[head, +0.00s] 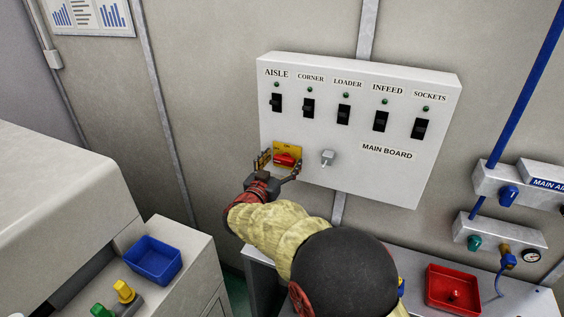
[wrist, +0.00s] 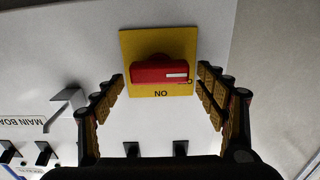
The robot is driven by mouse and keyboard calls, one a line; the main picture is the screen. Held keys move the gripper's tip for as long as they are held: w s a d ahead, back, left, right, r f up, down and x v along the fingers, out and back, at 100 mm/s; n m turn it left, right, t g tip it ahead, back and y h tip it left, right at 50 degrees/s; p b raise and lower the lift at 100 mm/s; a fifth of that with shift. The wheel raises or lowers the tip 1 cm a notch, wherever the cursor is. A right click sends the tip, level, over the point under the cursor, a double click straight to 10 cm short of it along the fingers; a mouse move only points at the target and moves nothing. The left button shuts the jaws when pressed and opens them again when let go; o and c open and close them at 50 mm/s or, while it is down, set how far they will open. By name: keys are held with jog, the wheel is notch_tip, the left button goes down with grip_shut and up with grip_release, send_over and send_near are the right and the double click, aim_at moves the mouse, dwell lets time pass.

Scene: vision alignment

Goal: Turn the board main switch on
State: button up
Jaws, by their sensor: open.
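The main switch is a red handle (head: 285,159) on a yellow plate (head: 289,149) at the lower left of the white board (head: 345,175). In the wrist view the handle (wrist: 152,73) lies horizontal across the yellow plate (wrist: 158,42), with a pale mark at its right end. Lettering on the plate below it shows as "NO", apparently upside down "ON". My gripper (wrist: 160,74) is open, with one finger on each side of the handle and visible gaps. In the head view my gripper (head: 280,166) is in front of the switch.
A grey lever (head: 327,157) sticks out right of the switch. Several black toggles with green lights line the board above, labelled AISLE to SOCKETS. A blue tray (head: 153,260) is at lower left, a red tray (head: 453,287) at lower right. Valves and a blue pipe are at right.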

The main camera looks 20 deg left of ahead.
jog(key=shift+c, duration=0.4)
jog(key=c, duration=1.1)
jog(key=shift+m, duration=0.4)
jog(key=m+b, duration=0.2)
jog(key=m, duration=0.1)
jog(key=shift+d+f+m+b, duration=0.2)
jog(key=shift+m+b, duration=0.1)
jog(key=shift+b, duration=0.1)
jog(key=m+b, duration=0.1)
jog(key=m, duration=0.1)
jog(key=m+b, duration=0.2)
jog(key=shift+d+f+m, duration=0.1)
jog(key=shift+d+m, duration=0.1)
jog(key=shift+m, duration=0.1)
jog(key=m+b, duration=0.4)
jog(key=shift+d+f+m, duration=0.1)
jog(key=shift+f+m, duration=0.15)
jog(key=shift+m, duration=0.05)
jog(key=shift+f+m+b, duration=0.1)
jog(key=shift+m+b, duration=2)
jog(key=shift+m, duration=0.1)
jog(key=o, duration=1.2)
